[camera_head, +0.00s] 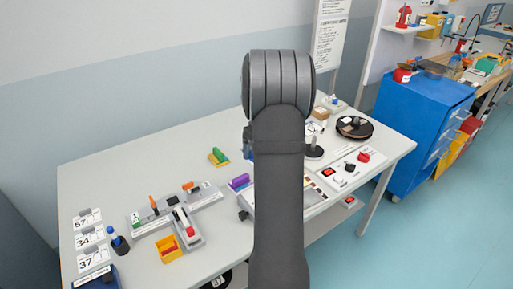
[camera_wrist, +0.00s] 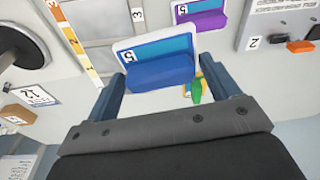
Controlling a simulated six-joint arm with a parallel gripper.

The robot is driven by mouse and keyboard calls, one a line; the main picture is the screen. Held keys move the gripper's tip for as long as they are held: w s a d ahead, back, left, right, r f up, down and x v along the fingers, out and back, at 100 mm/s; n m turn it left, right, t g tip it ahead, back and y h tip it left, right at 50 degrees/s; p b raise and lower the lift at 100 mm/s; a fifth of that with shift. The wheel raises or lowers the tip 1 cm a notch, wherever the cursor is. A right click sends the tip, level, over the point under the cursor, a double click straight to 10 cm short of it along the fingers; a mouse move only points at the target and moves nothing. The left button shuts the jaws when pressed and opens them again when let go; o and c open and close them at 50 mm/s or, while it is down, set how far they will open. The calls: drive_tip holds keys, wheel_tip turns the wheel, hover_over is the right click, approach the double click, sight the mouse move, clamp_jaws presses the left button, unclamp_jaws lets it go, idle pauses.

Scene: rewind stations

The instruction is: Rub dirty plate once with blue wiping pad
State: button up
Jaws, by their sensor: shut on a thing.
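In the wrist view my gripper (camera_wrist: 162,66) has its two blue fingers on either side of a blue wiping pad (camera_wrist: 158,76). It is shut on the pad. The pad has a lighter blue face and a white edge marked 5. In the head view my arm hides the gripper and most of what it holds. A grey framed panel (camera_wrist: 108,32) lies beyond the pad in the wrist view, beside a strip of coloured squares (camera_wrist: 70,42). I cannot tell whether this panel is the dirty plate; no dirt shows clearly.
A black reel (camera_head: 354,127) is at right.

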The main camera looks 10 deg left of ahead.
drive_tip(key=s+d+f, duration=0.2)
drive_tip(key=s+d, duration=0.1)
drive_tip(key=d, duration=0.9)
drive_tip(key=shift+s+f, duration=0.15)
drive_tip(key=shift+f, duration=3.2)
drive_tip(key=shift+d+f, duration=0.15)
drive_tip(key=shift+f, duration=0.15)
drive_tip(key=shift+w+d+r, duration=0.1)
drive_tip(key=shift+w+d, duration=0.25)
drive_tip(key=shift+w, duration=0.05)
drive_tip(key=shift+c, duration=0.3)
drive_tip(key=shift+w+d, duration=0.25)
drive_tip(key=shift+w+d+f, duration=0.2)
drive_tip(key=shift+w+d, duration=0.75)
drive_tip(key=shift+d, duration=0.2)
drive_tip(key=shift+s+a, duration=1.55)
drive_tip(key=shift+a, duration=0.3)
drive_tip(key=shift+w+d, duration=1.6)
drive_tip(key=shift+d, duration=0.3)
drive_tip(key=shift+w+d+r, duration=0.1)
drive_tip(key=shift+r, duration=0.1)
wheel_tip(320, 180, up, 8)
drive_tip(key=shift+f, duration=0.15)
